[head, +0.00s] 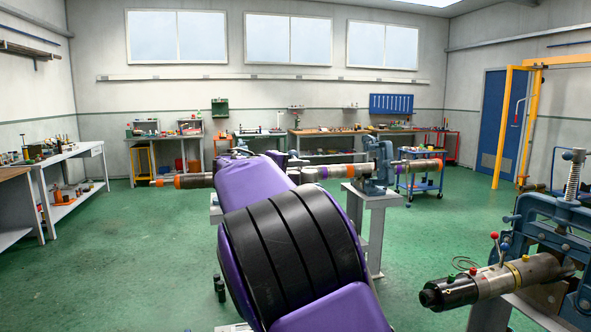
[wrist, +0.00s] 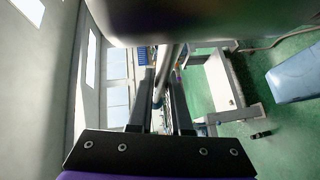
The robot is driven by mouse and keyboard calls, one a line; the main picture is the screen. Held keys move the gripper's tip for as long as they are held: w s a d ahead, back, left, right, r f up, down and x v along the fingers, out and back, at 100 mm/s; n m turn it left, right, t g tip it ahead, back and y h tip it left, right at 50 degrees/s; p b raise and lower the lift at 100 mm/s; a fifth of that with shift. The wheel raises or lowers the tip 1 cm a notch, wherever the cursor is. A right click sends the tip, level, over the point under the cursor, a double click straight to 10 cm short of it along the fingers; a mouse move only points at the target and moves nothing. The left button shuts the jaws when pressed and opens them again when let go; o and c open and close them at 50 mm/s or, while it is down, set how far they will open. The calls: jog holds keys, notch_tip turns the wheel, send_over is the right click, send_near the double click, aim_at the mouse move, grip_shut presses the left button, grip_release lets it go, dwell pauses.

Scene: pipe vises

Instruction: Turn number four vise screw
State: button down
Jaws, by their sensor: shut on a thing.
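My gripper (wrist: 163,97) shows in the wrist view with its two dark fingers on either side of a slim grey metal bar (wrist: 166,60). The fingers are shut on this bar, which looks like a vise screw or its handle. In the head view my purple and black arm hides the gripper and what it holds. One blue pipe vise (head: 378,168) stands on a grey pedestal behind my arm, at a long pipe (head: 338,170). Another blue vise (head: 545,225) at the right edge holds a pipe with a black end (head: 462,288). I see no vise numbers.
A large rounded dark body (wrist: 165,20) fills the top of the wrist view, close above the fingers. A pale stand (wrist: 222,80) is to their right. A white workbench (head: 75,155) lines the left wall. Green floor (head: 130,250) is clear at the left.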

jog(key=shift+d+r+m+g+h, duration=0.2)
jog(key=shift+d+m+g+h, duration=0.1)
jog(key=shift+d+m+h, duration=0.15)
jog(key=shift+d+h+p, duration=0.15)
jog(key=shift+h+p, duration=0.1)
jog(key=shift+p, duration=0.05)
dwell(0.3)
jog(key=c, duration=0.8)
grip_release()
jog(key=shift+c, duration=0.2)
jog(key=shift+f, duration=0.1)
jog(key=shift+s+a, duration=0.2)
jog(key=shift+a, duration=0.1)
jog(key=b+v, duration=0.1)
jog(key=v, duration=1.5)
jog(key=shift+s+a+r, duration=0.15)
jog(key=shift+a+r, duration=0.05)
jog(key=shift+r, duration=0.15)
